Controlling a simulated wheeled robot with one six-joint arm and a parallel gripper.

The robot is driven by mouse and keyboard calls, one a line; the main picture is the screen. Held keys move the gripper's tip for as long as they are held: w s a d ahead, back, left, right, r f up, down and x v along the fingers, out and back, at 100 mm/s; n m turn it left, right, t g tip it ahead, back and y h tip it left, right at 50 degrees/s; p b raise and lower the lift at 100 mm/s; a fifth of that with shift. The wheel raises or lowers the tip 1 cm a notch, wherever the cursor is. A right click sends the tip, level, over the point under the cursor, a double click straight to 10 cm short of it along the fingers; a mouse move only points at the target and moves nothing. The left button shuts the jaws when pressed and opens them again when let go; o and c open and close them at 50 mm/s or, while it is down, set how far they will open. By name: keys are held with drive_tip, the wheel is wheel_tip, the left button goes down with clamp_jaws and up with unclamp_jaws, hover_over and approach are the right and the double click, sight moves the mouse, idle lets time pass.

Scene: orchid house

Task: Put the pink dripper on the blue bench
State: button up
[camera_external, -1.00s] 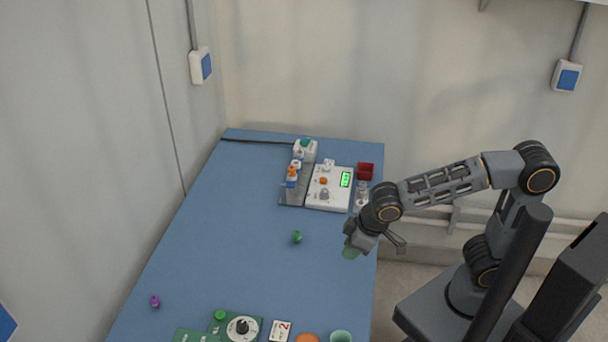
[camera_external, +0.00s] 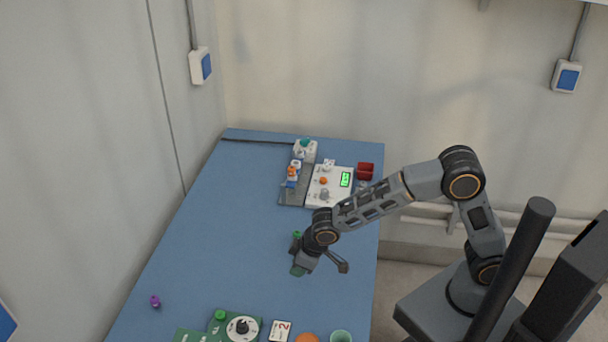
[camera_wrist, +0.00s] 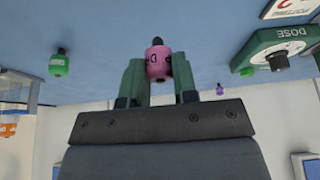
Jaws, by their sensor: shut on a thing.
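My gripper (camera_wrist: 157,82) has its green fingers shut on the pink dripper (camera_wrist: 158,63), which has a dark tip and dark lettering. In the external view my gripper (camera_external: 299,270) is over the middle right part of the blue bench (camera_external: 215,235). The dripper is hidden there by the gripper. The bench also fills the upper part of the wrist view (camera_wrist: 150,15). I cannot tell how far the dripper is from the bench surface.
A green dripper (camera_external: 297,234) stands just behind my gripper; it also shows in the wrist view (camera_wrist: 58,65). A purple dripper (camera_external: 155,301) stands front left. A green dose dial (camera_external: 243,327) is at the front, a white device (camera_external: 330,187) at the back. The bench's left middle is clear.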

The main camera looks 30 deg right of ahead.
drive_tip(key=shift+w+a+f, duration=0.15)
drive_tip(key=shift+f, duration=1.7)
drive_tip(key=shift+f, duration=0.1)
drive_tip(key=shift+f, duration=0.15)
drive_tip(key=o, duration=1)
drive_tip(key=shift+c, duration=0.2)
